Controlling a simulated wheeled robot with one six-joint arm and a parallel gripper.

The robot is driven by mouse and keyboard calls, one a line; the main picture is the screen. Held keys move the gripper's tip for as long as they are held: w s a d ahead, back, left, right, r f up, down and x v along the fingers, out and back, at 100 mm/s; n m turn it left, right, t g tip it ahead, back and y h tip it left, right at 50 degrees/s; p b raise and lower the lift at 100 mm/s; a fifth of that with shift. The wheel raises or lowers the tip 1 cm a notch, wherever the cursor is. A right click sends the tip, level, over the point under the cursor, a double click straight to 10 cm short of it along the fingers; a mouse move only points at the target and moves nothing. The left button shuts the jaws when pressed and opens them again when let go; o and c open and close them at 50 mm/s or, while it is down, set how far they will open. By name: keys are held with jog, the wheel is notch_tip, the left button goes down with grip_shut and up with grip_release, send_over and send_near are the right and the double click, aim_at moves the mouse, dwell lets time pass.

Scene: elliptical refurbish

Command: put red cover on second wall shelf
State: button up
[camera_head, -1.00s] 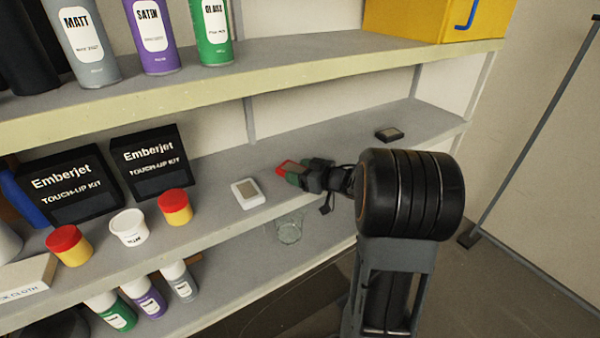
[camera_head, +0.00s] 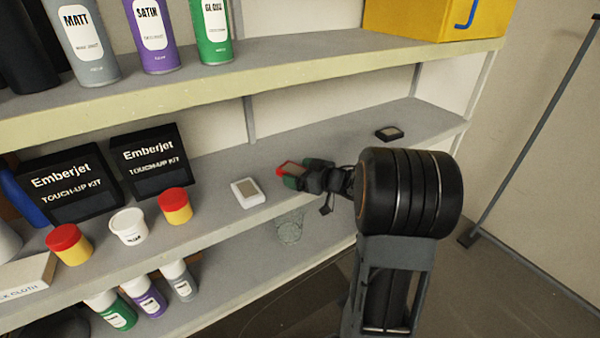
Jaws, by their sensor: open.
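The red cover (camera_head: 285,168) is a small red-rimmed piece with a greyish middle on the middle wall shelf (camera_head: 345,136). It lies to the right of a white cover of like shape. My gripper (camera_head: 302,176) is at the red cover, with its green-tipped fingers apart on either side of it. The fingers and wrist hide part of the red cover. I cannot tell whether the fingers touch it.
A white cover (camera_head: 248,193) lies left of my gripper and a black one (camera_head: 389,133) lies right. Touch-up kit boxes (camera_head: 150,160) and small tubs (camera_head: 174,206) stand further left. Spray cans (camera_head: 152,36) and a yellow box (camera_head: 436,20) stand above. A clear cup (camera_head: 289,228) is below.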

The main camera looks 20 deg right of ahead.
jog(key=shift+r, duration=0.3)
jog(key=b+v, duration=0.2)
jog(key=v, duration=0.9)
jog(key=w+r+m+t+h, duration=0.2)
jog(key=w+r+h, duration=0.2)
jog(key=h, duration=0.2)
jog(key=s+a+f+m+g, duration=0.1)
jog(key=s+a+f+g, duration=0.1)
jog(key=s+a, duration=0.3)
jog(key=s+a+f+m+g+h, duration=0.1)
jog(key=s+a+f+g, duration=0.2)
jog(key=s+a+g, duration=0.2)
jog(key=s+a+f+m+g, duration=0.1)
jog(key=s+a+f+g, duration=0.1)
jog(key=s+a+g, duration=0.2)
jog(key=s+a, duration=0.2)
jog(key=shift+s+f+m+h, duration=0.3)
jog(key=shift+s+m, duration=0.05)
jog(key=shift+m, duration=0.05)
